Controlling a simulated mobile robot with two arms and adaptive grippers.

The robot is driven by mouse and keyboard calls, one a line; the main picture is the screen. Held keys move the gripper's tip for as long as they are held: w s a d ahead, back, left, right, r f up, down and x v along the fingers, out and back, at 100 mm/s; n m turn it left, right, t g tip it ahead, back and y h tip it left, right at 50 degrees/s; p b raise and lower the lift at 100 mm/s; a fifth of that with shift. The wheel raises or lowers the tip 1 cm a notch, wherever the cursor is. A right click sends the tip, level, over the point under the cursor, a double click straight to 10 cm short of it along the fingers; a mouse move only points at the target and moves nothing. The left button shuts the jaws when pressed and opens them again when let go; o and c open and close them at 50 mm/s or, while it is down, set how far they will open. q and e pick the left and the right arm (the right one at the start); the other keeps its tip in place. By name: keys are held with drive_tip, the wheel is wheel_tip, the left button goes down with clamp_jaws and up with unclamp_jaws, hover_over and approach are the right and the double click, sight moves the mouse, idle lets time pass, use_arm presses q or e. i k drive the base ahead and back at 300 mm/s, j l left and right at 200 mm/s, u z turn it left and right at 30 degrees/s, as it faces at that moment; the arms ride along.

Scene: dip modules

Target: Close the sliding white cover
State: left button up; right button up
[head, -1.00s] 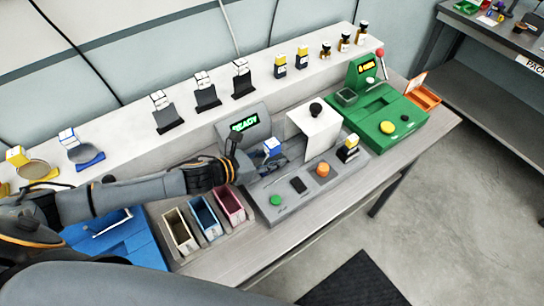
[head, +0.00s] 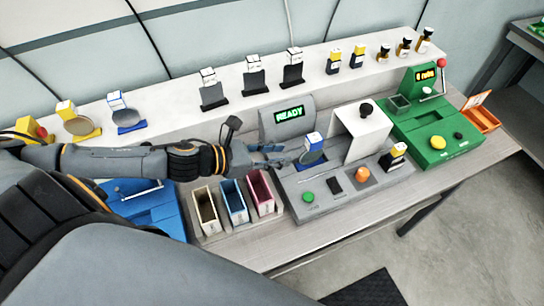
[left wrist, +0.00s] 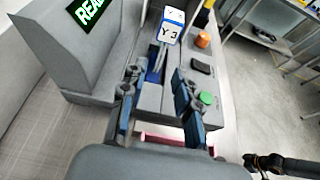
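The white cover (head: 361,133) with a black knob (head: 366,109) on top stands on the grey machine (head: 320,203), to the right of a blue-and-white module (head: 313,148). The module is uncovered; it also shows in the left wrist view (left wrist: 170,27). My left gripper (head: 290,155) is just left of the module, apart from the cover. In the left wrist view its two fingers (left wrist: 157,88) are spread with nothing held between them. The cover is not clearly seen in that view. My right gripper is not in view.
The grey machine has a READY screen (head: 289,114), a green button (head: 308,197) and an orange knob (head: 362,174). A yellow-topped module (head: 396,156) sits at its right. A green machine (head: 437,130) stands further right. Three small bins (head: 236,201) are at the left.

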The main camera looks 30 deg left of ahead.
sight(369, 127)
drive_tip(key=k+l, duration=0.5)
drive_tip(key=k, duration=0.15)
drive_tip(key=k+l, duration=0.5)
drive_tip(key=k, duration=0.2)
